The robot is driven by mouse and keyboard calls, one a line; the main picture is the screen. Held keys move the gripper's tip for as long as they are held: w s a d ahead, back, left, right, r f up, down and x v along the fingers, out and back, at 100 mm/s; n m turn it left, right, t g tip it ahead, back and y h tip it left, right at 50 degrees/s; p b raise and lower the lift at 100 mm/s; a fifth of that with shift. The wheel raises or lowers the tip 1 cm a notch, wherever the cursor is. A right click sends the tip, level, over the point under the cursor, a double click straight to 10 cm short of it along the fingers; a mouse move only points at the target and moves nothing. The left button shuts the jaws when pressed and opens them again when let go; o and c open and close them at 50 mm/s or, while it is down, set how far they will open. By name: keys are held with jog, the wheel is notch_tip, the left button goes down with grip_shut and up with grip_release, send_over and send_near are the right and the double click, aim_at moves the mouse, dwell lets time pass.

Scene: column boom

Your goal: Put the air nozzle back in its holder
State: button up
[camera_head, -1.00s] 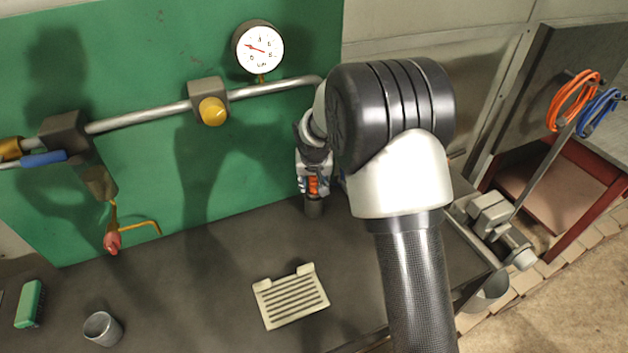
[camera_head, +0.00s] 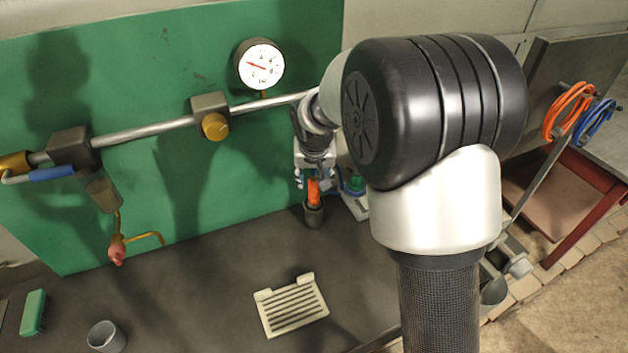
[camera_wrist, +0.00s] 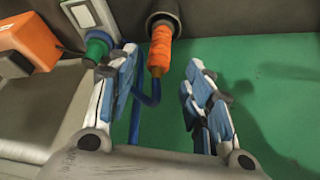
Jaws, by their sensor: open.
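The orange air nozzle (camera_head: 314,189) sits upright in its dark cup-shaped holder (camera_head: 313,215) on the bench by the green panel. In the wrist view the orange nozzle (camera_wrist: 160,52) has one end inside the round holder (camera_wrist: 163,16), and its brass-coloured end points towards me. A blue hose (camera_wrist: 146,98) runs beside it. My gripper (camera_head: 313,176) is just above the nozzle in the head view. In the wrist view my gripper (camera_wrist: 161,68) is open, with a finger on each side and clear gaps to the nozzle. The nozzle's inserted end is hidden.
A green fitting (camera_head: 355,184) on a pale plate stands close to the right of the holder. A slotted tray (camera_head: 291,305), a grey cup (camera_head: 106,337) and a green brush (camera_head: 34,313) lie on the bench. A pipe with a gauge (camera_head: 260,66) crosses the panel.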

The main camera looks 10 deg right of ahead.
jog(key=s+d+r, duration=0.1)
jog(key=s+r, duration=1.1)
jog(key=s, duration=0.3)
jog(key=s+n, duration=0.2)
jog(key=s, duration=1.8)
jog(key=shift+s+r+y, duration=0.15)
jog(key=shift+r+y, duration=0.1)
jog(key=shift+y, duration=0.15)
jog(key=shift+a+f, duration=0.1)
jog(key=shift+f+b, duration=0.8)
jog(key=shift+b, duration=0.05)
jog(key=shift+c, duration=0.3)
